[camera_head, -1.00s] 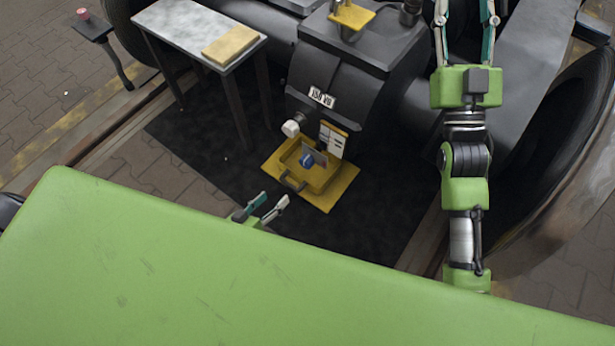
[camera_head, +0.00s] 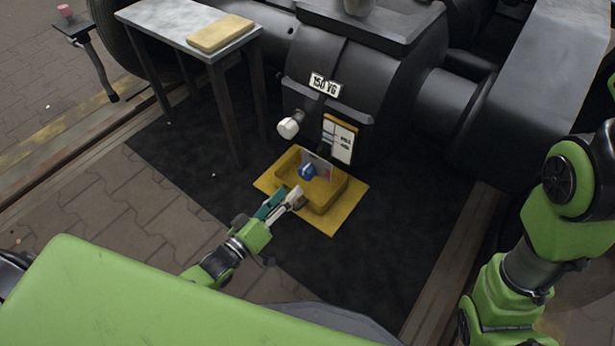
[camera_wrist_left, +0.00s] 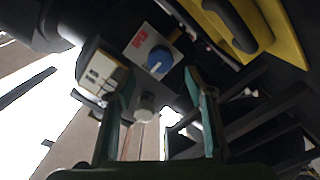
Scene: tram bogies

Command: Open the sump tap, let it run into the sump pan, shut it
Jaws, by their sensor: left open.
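The sump tap's blue knob (camera_head: 306,171) sits in front of a small grey-white plate low on the dark housing, above the yellow sump pan (camera_head: 328,205). My left gripper (camera_head: 284,200) is open and empty at the pan's near left edge, short of the knob in the picture. In the left wrist view the blue knob (camera_wrist_left: 160,62) is ahead, between and beyond the spread fingertips (camera_wrist_left: 155,82). The plate with a red mark (camera_wrist_left: 140,38) and the pan with its dark handle (camera_wrist_left: 262,30) show there too. My right gripper is out of frame.
A white knob (camera_head: 289,127) and a yellow-edged card (camera_head: 340,138) are on the housing (camera_head: 375,70) above the tap. A bench (camera_head: 160,22) with a yellow pad (camera_head: 220,33) stands at left. The dark mat (camera_head: 390,235) right of the pan is clear.

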